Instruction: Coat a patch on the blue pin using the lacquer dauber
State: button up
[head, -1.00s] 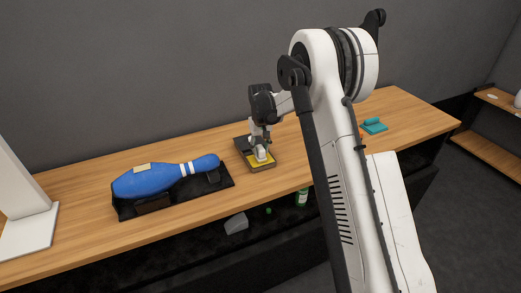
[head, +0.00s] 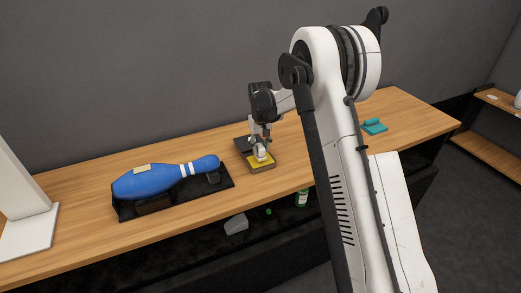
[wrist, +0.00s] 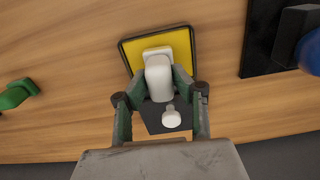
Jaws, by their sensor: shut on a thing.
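The blue pin (head: 155,181) lies on its side in a black cradle (head: 226,183) on the bench, in the left half of the head view. A beige patch (head: 142,168) shows on its upper side. A small part of the pin (wrist: 311,52) shows at the right edge of the wrist view. My gripper (wrist: 160,86) is shut on the white lacquer dauber (wrist: 158,76). The dauber is over the yellow pad of a dark-rimmed tray (wrist: 126,52); I cannot tell whether it touches. My gripper (head: 262,146) is right of the pin in the head view.
A teal object (head: 374,126) lies on the bench to the right. A white knob (wrist: 172,118) sits on a dark plate beside the pad. A white stand (head: 28,225) is at the left. Bare wood lies between the cradle and the tray.

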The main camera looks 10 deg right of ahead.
aim_at(261, 146)
jog(key=shift+r+p, duration=0.65)
jog(key=shift+r, duration=2.3)
